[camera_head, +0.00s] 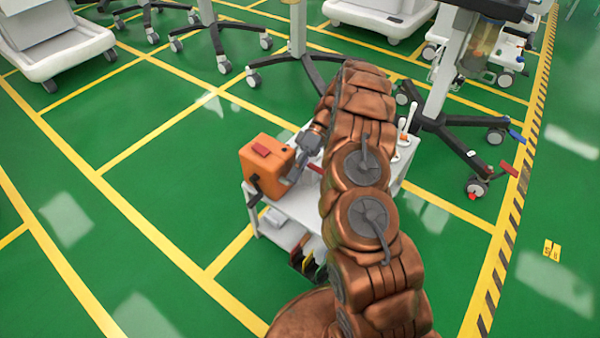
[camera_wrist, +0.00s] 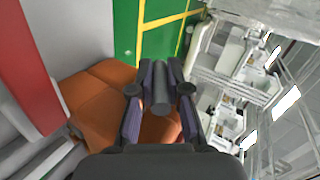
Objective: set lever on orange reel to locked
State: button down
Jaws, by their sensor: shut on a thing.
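The orange reel (camera_head: 263,167) is a boxy orange body on a small white cart, with a red patch on top and a dark part on its left side. In the wrist view the orange reel (camera_wrist: 92,92) lies behind and left of my fingers. My gripper (camera_head: 293,174) is at the reel's right side, partly hidden by my arm. In the wrist view my gripper (camera_wrist: 160,82) is closed around a dark grey cylindrical piece (camera_wrist: 160,95), which looks like the lever's grip. The lever's pivot and any lock marking are hidden.
The white cart (camera_head: 299,207) carries white upright items (camera_head: 408,122) on its right side, beside my arm. A wheeled stand (camera_head: 435,119) is close behind on the right. Other wheeled equipment stands at the back. Green floor with yellow lines is open on the left.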

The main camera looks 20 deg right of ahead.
jog(key=shift+a+f, duration=0.1)
jog(key=c, duration=1.2)
grip_release()
jog(key=shift+o, duration=0.3)
